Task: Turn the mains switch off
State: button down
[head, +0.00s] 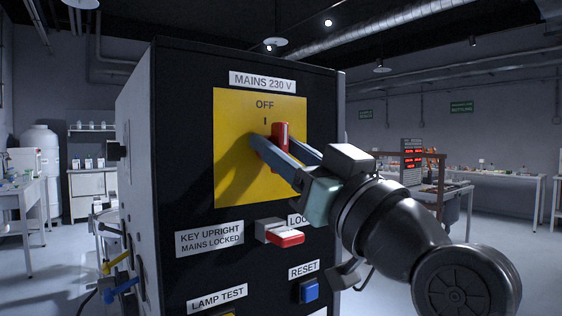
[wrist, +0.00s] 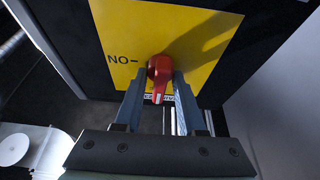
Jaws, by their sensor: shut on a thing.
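The mains switch is a red handle (head: 281,136) on a yellow plate (head: 232,180) of a black cabinet, under the label MAINS 230 V. The handle stands upright, its white-marked end up near the OFF mark (head: 264,105). In the wrist view, which is upside down, the red handle (wrist: 159,72) points down, away from the ON mark (wrist: 120,60) at its side. My gripper (head: 275,147) is shut on the handle, one finger on each side. In the head view the fingers and wrist hide part of the plate, including the ON mark.
Below the plate, a red key (head: 287,239) lies sideways in the lock, by the label KEY UPRIGHT MAINS LOCKED (head: 210,239). A blue RESET button (head: 309,290) sits lower right, close under my wrist. Blue and yellow handles (head: 122,287) stick out at the cabinet's left side.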

dwell(0.4)
jog(key=c, duration=0.8)
grip_release()
jog(key=shift+c, duration=0.2)
jog(key=b+v, duration=0.2)
jog(key=v, duration=1.1)
jog(key=w+a+m+t+h, duration=0.2)
jog(key=a+m+t+h, duration=0.1)
jog(key=a+t+h, duration=0.15)
jog(key=s+a+r+m+t+h, duration=0.3)
jog(key=s+r+m+t+h, duration=0.15)
jog(key=s+h, duration=0.4)
notch_tip(320, 180, up, 18)
jog(key=w+p, duration=0.1)
jog(key=p, duration=1.7)
jog(key=shift+d+f, duration=0.2)
